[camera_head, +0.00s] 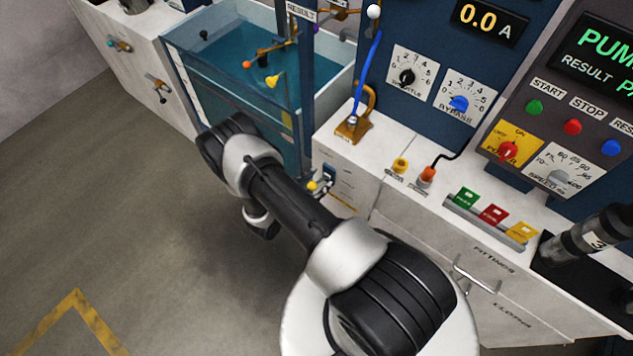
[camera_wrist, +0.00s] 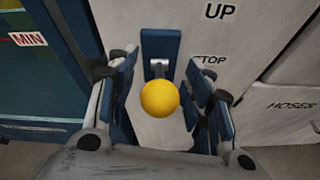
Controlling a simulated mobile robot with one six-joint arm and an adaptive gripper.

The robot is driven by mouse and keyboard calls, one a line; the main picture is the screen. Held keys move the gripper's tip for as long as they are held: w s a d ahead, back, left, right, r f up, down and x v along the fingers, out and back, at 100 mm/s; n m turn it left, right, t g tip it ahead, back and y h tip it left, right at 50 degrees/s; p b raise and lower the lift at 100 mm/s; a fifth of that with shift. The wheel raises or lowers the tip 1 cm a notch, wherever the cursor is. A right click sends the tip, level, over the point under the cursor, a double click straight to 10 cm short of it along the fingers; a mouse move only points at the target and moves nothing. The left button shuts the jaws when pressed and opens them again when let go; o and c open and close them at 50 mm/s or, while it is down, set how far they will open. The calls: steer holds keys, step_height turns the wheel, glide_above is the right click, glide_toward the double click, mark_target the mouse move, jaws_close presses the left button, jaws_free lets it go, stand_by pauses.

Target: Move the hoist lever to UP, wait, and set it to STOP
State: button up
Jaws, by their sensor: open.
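The hoist lever has a yellow ball knob (camera_wrist: 160,98) on a short metal stem, set in a blue slotted plate (camera_wrist: 160,48) on a white cabinet front. In the wrist view my gripper (camera_wrist: 165,105) is open, with its blue-padded fingers on the left and right of the knob. I cannot tell whether either finger touches it. The labels UP (camera_wrist: 219,11) and STOP (camera_wrist: 210,59) are printed right of the plate; the knob shows below STOP in the picture.
A water tank (camera_head: 215,95) stands left of the lever's cabinet. A drawer handle (camera_head: 476,275) sticks out at the right. The floor at left is clear.

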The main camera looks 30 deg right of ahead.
steer(key=shift+a, duration=0.1)
steer(key=v, duration=1.2)
step_height(320, 180, up, 25)
steer(key=s+d+m+g+y, duration=0.25)
steer(key=m+g, duration=0.25)
steer(key=m, duration=0.6)
steer(key=s+a+r+m+t+y, duration=0.2)
steer(key=s+a+r+m+y, duration=0.1)
steer(key=s+r, duration=0.4)
steer(key=s+a+r+m+t+y, duration=0.3)
steer(key=s+r+y, duration=0.4)
steer(key=r, duration=0.4)
steer(key=a+m, duration=0.1)
steer(key=m, duration=0.1)
steer(key=shift+s+a+r+m, duration=0.2)
steer(key=shift+a+m, duration=0.05)
steer(key=shift+m, duration=0.15)
stand_by(0.9)
